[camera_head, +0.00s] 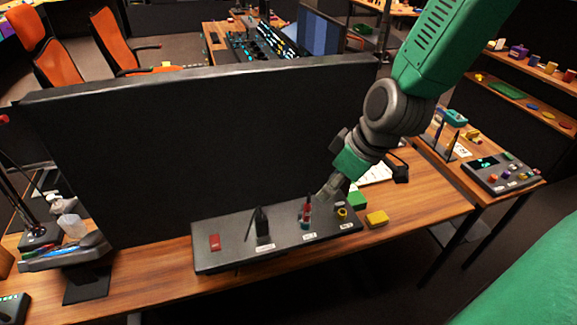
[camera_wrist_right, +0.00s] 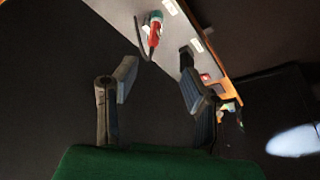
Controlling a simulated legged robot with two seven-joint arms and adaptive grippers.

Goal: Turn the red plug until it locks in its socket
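The red plug (camera_head: 306,211) stands on the grey sloped panel (camera_head: 228,258), with a dark top end and a teal part at its base. In the right wrist view the red plug (camera_wrist_right: 154,35) shows beyond the fingertips, with a teal ring at its far end and a dark cable beside it. Whether it is fully seated cannot be told. My right gripper (camera_head: 327,190) is just right of the plug in the head view. In the wrist view the right gripper (camera_wrist_right: 158,62) has its two fingers apart with nothing between them. My left gripper is not in view.
The panel also carries a red square part (camera_head: 215,242), a black upright part (camera_head: 262,223) and a yellow ring (camera_head: 342,213). A yellow block (camera_head: 377,219) and a green block (camera_head: 357,200) lie to its right. A tall black screen (camera_head: 190,150) rises behind the panel.

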